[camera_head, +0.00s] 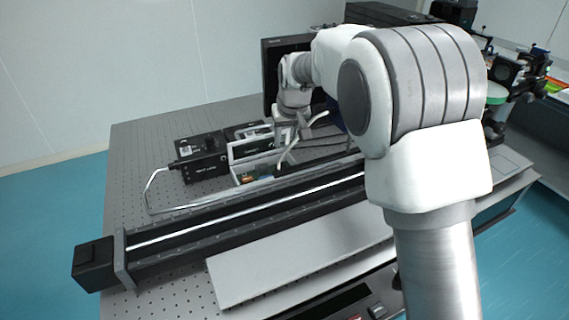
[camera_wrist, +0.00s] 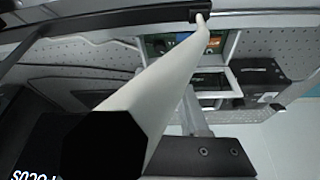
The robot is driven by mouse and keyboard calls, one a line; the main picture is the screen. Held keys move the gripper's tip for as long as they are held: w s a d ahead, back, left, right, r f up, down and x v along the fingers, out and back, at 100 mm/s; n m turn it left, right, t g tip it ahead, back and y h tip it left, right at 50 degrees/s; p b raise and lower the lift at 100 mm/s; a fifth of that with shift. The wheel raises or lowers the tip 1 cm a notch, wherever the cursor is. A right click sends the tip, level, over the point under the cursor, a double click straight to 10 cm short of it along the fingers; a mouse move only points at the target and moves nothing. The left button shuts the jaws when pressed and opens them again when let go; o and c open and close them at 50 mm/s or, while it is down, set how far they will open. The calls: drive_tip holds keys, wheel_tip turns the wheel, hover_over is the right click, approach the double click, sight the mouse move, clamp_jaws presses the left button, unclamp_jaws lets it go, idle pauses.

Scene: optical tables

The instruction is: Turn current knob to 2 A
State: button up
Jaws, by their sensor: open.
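No current knob can be made out for certain. A white-framed unit (camera_head: 254,148) stands on the table close to my gripper (camera_head: 301,141), with a small green and orange part at its front. In the wrist view the green and orange panel (camera_wrist: 168,42) lies beyond my long white finger, whose dark tip is near the top middle. My gripper is open and appears empty, and parts of it are hidden. At the bottom of the head view, a dark front panel (camera_head: 345,301) with a reddish strip and small round controls (camera_head: 377,311) is cut off by the frame edge.
A long black rail (camera_head: 245,212) crosses the perforated table (camera_head: 140,142) in front of the unit. A pale flat slab (camera_head: 290,262) lies nearer. Black boxes (camera_head: 203,165) stand left of the unit. A dark screen (camera_head: 273,62) stands behind. The table's left side is clear.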

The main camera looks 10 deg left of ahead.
sight(282, 165)
drive_tip(key=x, duration=1.3)
drive_tip(key=shift+f, duration=0.25)
clamp_jaws()
